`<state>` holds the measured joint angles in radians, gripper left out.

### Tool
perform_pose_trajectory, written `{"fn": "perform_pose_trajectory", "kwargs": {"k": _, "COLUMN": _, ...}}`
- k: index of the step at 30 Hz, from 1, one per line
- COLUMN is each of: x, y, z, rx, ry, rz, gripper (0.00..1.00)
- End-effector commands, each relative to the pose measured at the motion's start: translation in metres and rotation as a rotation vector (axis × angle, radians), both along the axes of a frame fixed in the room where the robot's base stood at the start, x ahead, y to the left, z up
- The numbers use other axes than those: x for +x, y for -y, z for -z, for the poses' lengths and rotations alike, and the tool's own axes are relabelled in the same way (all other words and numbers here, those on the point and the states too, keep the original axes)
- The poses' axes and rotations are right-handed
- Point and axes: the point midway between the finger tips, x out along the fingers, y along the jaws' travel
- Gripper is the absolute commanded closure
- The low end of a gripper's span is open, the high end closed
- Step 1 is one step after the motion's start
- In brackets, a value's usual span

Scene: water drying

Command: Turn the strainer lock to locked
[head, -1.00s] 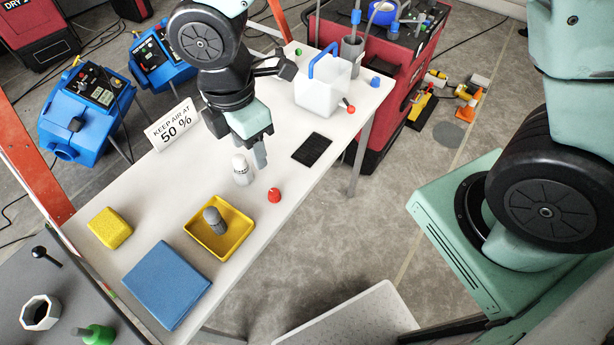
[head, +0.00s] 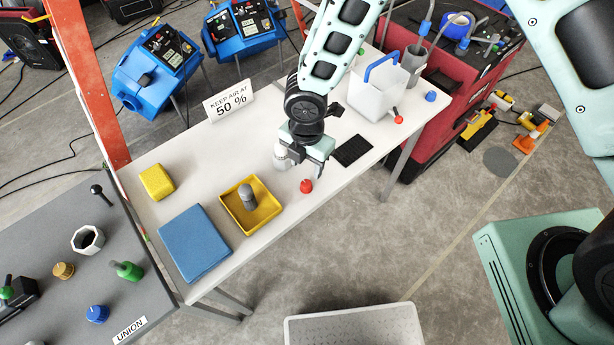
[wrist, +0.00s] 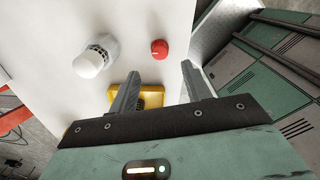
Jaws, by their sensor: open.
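My gripper (head: 306,160) is open and empty, above the white table beside a white bottle-like part (head: 281,160). In the wrist view its two fingers (wrist: 160,84) are apart, with the white part (wrist: 95,56) up and left of them and a red cap (wrist: 159,49) just beyond the gap. The red cap (head: 306,186) stands on the table in the head view. I cannot tell which thing is the strainer lock; no part is clearly marked so. On the grey bench, a green knob (head: 127,271) and a blue knob (head: 97,314) show near the UNION label (head: 130,330).
The white table (head: 225,140) holds a yellow tray (head: 232,218) with a grey part, a blue cloth (head: 193,243), a yellow sponge (head: 156,181), a black mat (head: 352,150) and a white container (head: 378,95). A red cart (head: 450,75) stands behind right.

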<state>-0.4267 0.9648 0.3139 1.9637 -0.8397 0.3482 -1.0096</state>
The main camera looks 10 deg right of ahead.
Motion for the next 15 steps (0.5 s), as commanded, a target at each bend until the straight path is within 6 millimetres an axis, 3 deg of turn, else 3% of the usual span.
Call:
{"fn": "perform_pose_trajectory", "kwargs": {"k": 6, "x": -0.001, "y": 0.000, "z": 0.042, "rx": -0.002, "ry": -0.002, "rz": -0.002, "gripper": 0.52}}
{"fn": "perform_pose_trajectory", "kwargs": {"k": 15, "x": 0.000, "y": 0.000, "z": 0.074, "rx": 0.000, "ry": 0.000, "rz": 0.001, "gripper": 0.52}}
